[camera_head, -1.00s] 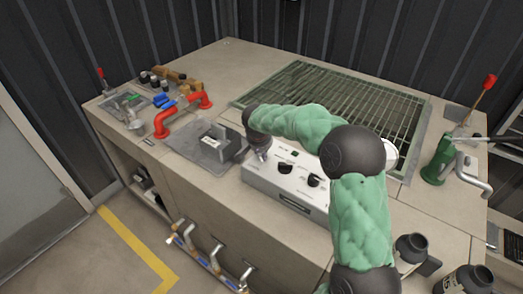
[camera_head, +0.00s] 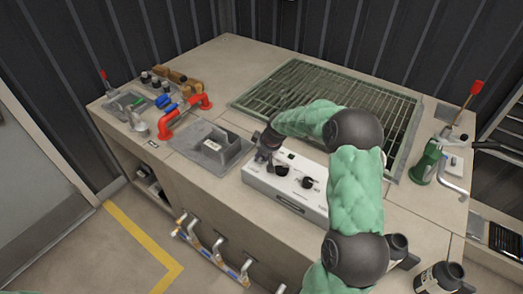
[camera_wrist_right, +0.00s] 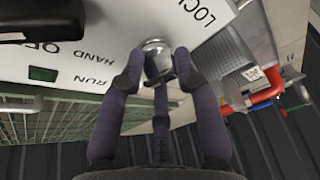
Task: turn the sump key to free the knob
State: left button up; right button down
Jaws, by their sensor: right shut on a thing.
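In the right wrist view my right gripper (camera_wrist_right: 156,72) is shut on a round silver key (camera_wrist_right: 156,45) beside the letters LOCK. A green indicator (camera_wrist_right: 43,73) and the words HAND and RUN show on the same white face. My left gripper is not in view.
A grey plate with a handle (camera_head: 212,146) lies left of the box. A metal grate (camera_head: 300,88) is behind it. A red pipe (camera_head: 168,127) stands further left, and a green pump with a red-tipped lever (camera_head: 427,164) at the right.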

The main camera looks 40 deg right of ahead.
jog(key=shift+d+n+y, duration=0.25)
jog(key=shift+n+y, duration=0.05)
jog(key=shift+n, duration=1.2)
jog(key=shift+w+r+n+y, duration=0.1)
jog(key=shift+r+n+y, duration=0.05)
jog(key=shift+n+y, duration=0.15)
jog(key=c, duration=0.8)
grip_release()
jog(key=shift+c, duration=0.2)
jog(key=v, duration=1.1)
jog(key=shift+r, duration=0.35)
jog(key=shift+f, duration=0.1)
